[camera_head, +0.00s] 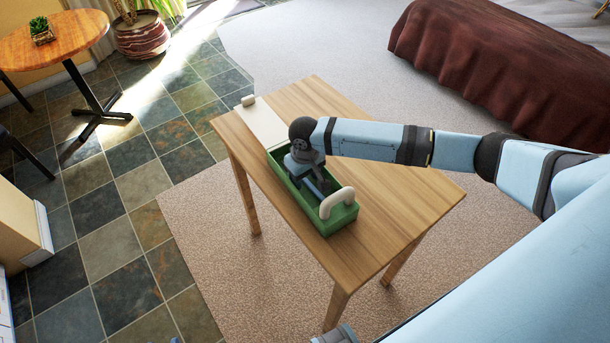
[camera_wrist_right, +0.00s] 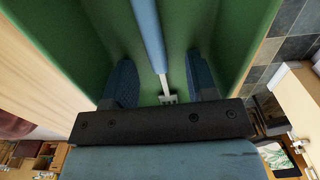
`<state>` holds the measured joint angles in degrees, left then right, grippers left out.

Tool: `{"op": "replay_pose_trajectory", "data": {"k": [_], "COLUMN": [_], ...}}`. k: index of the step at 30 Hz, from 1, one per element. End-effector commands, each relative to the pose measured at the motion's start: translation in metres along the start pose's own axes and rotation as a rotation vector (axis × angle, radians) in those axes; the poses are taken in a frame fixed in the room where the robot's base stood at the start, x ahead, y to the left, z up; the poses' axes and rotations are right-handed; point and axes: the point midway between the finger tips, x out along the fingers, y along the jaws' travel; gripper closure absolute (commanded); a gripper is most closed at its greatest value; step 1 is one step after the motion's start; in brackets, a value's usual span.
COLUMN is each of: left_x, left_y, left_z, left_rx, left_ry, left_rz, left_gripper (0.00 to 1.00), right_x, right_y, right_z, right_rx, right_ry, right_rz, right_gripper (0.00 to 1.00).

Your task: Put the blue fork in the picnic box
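The picnic box is an open green box (camera_head: 335,224) with a cream handle at its near end, on the wooden table. My right gripper (camera_head: 318,188) reaches down inside it. In the right wrist view the green walls of the box (camera_wrist_right: 75,40) rise on both sides. The blue fork (camera_wrist_right: 147,32) has a blue handle and pale metal tines, and shows inside the box. The right gripper's fingers (camera_wrist_right: 163,82) stand apart, with the fork between them and a gap on each side. Whether the fork rests fully on the box floor is unclear.
A cream panel (camera_head: 264,122) with a small knob lies at the far end of the box. The right part of the wooden table (camera_head: 400,187) is clear. A round table (camera_head: 60,38) with a plant stands far left, and a brown-covered bed (camera_head: 490,60) is at the back right.

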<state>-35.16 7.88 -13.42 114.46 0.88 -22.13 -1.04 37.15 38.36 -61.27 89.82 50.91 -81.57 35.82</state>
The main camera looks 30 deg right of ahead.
Motion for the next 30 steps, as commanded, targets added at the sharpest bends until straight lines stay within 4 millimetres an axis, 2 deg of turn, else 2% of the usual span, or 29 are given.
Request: {"op": "replay_pose_trajectory", "data": {"k": [3,7,15,21,25,30], "left_x": [0.001,0.0,-0.002,-0.002,-0.002,-0.002], "left_y": [0.0,0.0,0.0,0.001,0.001,0.0], "left_z": [0.002,0.0,-0.003,-0.003,-0.002,-0.002], "left_rx": [0.0,0.0,0.002,0.004,0.004,0.005], "left_ry": [0.0,-0.001,0.002,0.002,0.001,0.001], "left_rz": [0.0,0.0,0.0,0.0,0.0,0.0], "left_gripper": [0.55,0.55,0.55,0.55,0.55,0.55], "right_x": [-0.003,-0.019,-0.076,-0.109,-0.12,-0.123], "right_y": [0.0,0.0,0.0,0.0,0.0,0.0], "right_z": [0.0,-0.001,-0.001,-0.001,0.0,0.0], "right_rx": [0.0,0.0,-0.001,0.001,0.001,0.001], "right_ry": [0.001,0.002,0.003,0.001,0.0,0.0], "right_rz": [0.0,-0.001,-0.001,-0.001,0.0,0.0], "right_gripper": [0.48,0.48,0.48,0.48,0.48,0.48]}}
